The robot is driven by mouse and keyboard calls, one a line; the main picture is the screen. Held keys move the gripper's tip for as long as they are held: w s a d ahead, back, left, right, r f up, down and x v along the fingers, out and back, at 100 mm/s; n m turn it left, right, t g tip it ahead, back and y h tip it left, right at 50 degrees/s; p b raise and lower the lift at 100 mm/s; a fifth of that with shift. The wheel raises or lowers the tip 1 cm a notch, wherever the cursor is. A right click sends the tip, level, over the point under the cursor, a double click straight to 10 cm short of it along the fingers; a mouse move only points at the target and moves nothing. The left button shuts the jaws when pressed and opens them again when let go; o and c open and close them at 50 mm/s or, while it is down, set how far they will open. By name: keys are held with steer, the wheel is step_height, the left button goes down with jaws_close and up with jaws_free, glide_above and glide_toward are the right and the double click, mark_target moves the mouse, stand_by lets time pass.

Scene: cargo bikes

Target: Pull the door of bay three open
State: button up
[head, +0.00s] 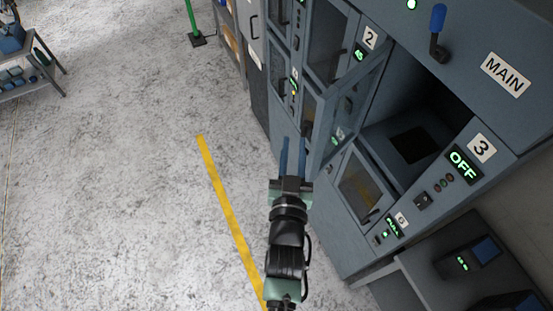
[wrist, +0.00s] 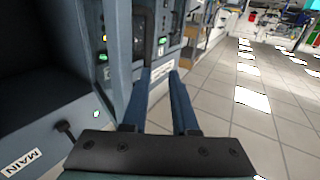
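Bay three, marked by a "3" label (head: 481,148) and a green "OFF" display (head: 463,166), has a dark open interior (head: 410,145). Its grey framed door (head: 353,105) stands swung outward on the left of the opening. It shows steeply edge-on in the wrist view (wrist: 118,55). My gripper (head: 292,143) is in front of the cabinet, beside the door's outer edge. Its two blue fingers (wrist: 160,78) are apart, with nothing seen between them. The door lies just left of the fingers in the wrist view; I cannot tell whether they touch. The door's handle cannot be made out.
A blue-handled lever (head: 437,30) stands by the "MAIN" label (head: 505,74). Bay two's label (head: 370,38) and other glazed bay doors are near. A lower bay door (head: 358,187) is below. A dark charger-like box (head: 468,260) is lower right.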

steer(key=s+a+p, duration=0.1)
steer(key=s+a, duration=0.3)
steer(key=shift+s+r, duration=0.3)
steer(key=shift+s, duration=0.1)
stand_by(0.5)
steer(key=s+a+b, duration=0.1)
steer(key=s+b, duration=0.5)
steer(key=s, duration=0.7)
steer(key=shift+a, duration=0.3)
